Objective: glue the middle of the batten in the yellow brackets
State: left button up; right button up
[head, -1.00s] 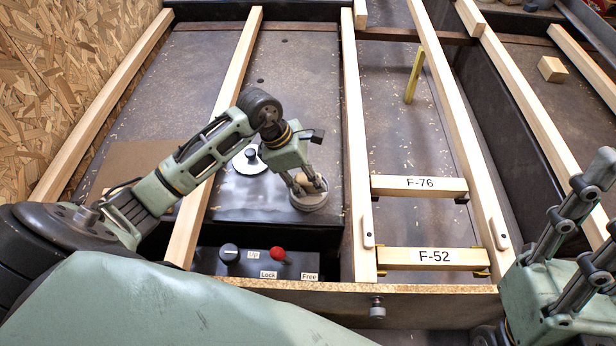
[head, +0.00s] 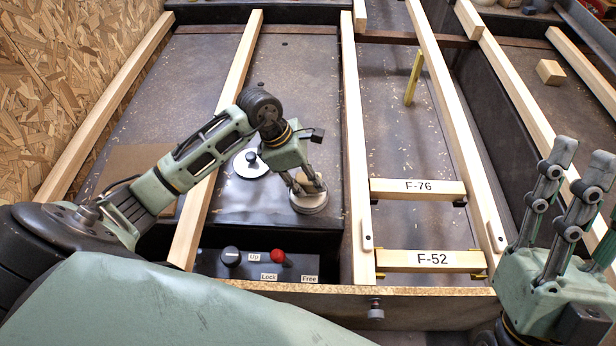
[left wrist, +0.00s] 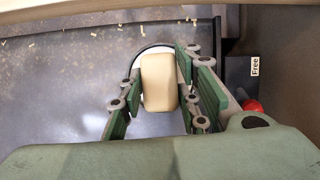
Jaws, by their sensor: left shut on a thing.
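The batten marked F-52 (head: 405,260) lies across between two long rails, its ends in yellow brackets (head: 480,276). A second batten, F-76 (head: 390,188), lies behind it in dark brackets. My left gripper (head: 308,186) points down left of the rails, shut on a tan, rounded block-like piece (left wrist: 158,85) above a round, pale base (head: 309,204). The gripper hides part of this piece, and I cannot tell for certain what it is. My right gripper (head: 580,158) is at the right edge, fingers up, open and empty.
A panel with a black knob (head: 230,255) and a red-topped lever (head: 278,257) is in front of my left gripper. A white disc with a dark knob (head: 251,160) stands behind it. A yellow upright strip (head: 413,78) and a small wooden block (head: 550,72) are farther back.

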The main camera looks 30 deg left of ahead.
aim_at(308, 178)
pick_arm(q)
jog(key=shift+r+p, duration=0.45)
jog(key=shift+r, duration=0.3)
jog(key=shift+r+p, duration=0.5)
jog(key=shift+r, duration=0.15)
jog(key=shift+r+p, duration=0.5)
jog(key=shift+r, duration=0.2)
jog(key=shift+r+p, duration=0.4)
jog(key=shift+r, duration=0.15)
pick_arm(e)
jog(key=w+f+g+h, duration=0.1)
jog(key=w+f+g, duration=0.3)
jog(key=f, duration=0.3)
jog(key=w+f+g+h, duration=0.2)
jog(key=w+f+g, duration=0.3)
jog(key=f, duration=0.3)
jog(key=shift+a+g+h, duration=0.2)
jog(key=shift+g+h, duration=0.1)
jog(key=shift+g, duration=0.2)
